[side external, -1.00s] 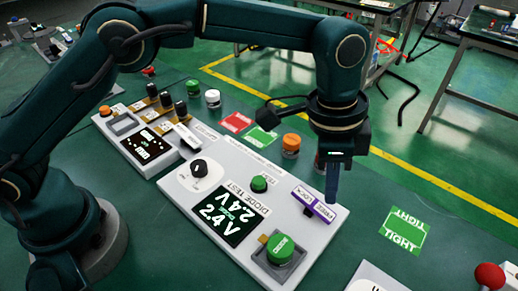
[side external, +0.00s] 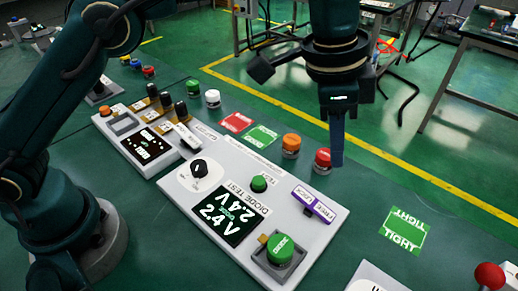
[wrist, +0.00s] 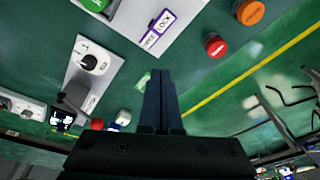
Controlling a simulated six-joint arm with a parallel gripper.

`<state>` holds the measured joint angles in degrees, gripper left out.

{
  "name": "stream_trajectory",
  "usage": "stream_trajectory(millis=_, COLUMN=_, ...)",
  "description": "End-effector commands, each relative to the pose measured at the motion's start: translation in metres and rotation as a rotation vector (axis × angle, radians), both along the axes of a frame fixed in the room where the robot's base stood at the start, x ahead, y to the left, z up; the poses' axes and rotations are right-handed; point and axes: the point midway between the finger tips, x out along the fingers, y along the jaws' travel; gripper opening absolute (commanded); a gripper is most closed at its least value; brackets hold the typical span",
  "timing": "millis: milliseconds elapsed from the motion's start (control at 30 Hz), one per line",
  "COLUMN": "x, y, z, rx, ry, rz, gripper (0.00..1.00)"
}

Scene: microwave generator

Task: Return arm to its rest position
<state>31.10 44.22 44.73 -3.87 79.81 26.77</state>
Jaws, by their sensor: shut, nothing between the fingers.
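My gripper (side external: 337,163) hangs in the air with its fingers pointing down, at the right of the red button in the side view. In the wrist view my gripper (wrist: 161,80) shows as dark fingers held together, with nothing between them. Below and to the left is the white diode test panel (side external: 180,190). It carries a lit screen (side external: 230,216), a black knob (side external: 199,167), a green button (side external: 280,249) and a purple lock slider (side external: 315,204). The fingers are clear of the panel.
A red button (side external: 322,161) and an orange button (side external: 291,146) stand behind the panel. A second panel (side external: 145,145) with several black switches lies at the left. A green "TIGHT" card (side external: 404,231) lies at the right. A red ball knob (side external: 489,276) stands at the lower right.

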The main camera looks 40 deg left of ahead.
Motion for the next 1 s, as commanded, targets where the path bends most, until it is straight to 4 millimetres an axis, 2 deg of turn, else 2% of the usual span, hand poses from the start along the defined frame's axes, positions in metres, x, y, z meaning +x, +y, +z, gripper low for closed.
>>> stream_trajectory(millis=33, x=0.004, y=0.01, z=0.018, rx=-0.016, ry=-0.028, rz=0.027, gripper=0.0)
stream_trajectory(millis=200, x=0.001, y=0.056, z=0.067, rx=-0.048, ry=-0.098, rz=0.138, gripper=0.0)
stream_trajectory(millis=333, x=-0.011, y=0.091, z=0.092, rx=-0.066, ry=-0.141, rz=0.242, gripper=0.0)
stream_trajectory(millis=500, x=-0.038, y=0.133, z=0.11, rx=-0.088, ry=-0.194, rz=0.387, gripper=0.0)
stream_trajectory(millis=633, x=-0.063, y=0.161, z=0.112, rx=-0.105, ry=-0.229, rz=0.504, gripper=0.0)
stream_trajectory(millis=767, x=-0.092, y=0.184, z=0.104, rx=-0.122, ry=-0.259, rz=0.624, gripper=0.0)
stream_trajectory(millis=1000, x=-0.142, y=0.212, z=0.061, rx=-0.147, ry=-0.288, rz=0.839, gripper=0.0)
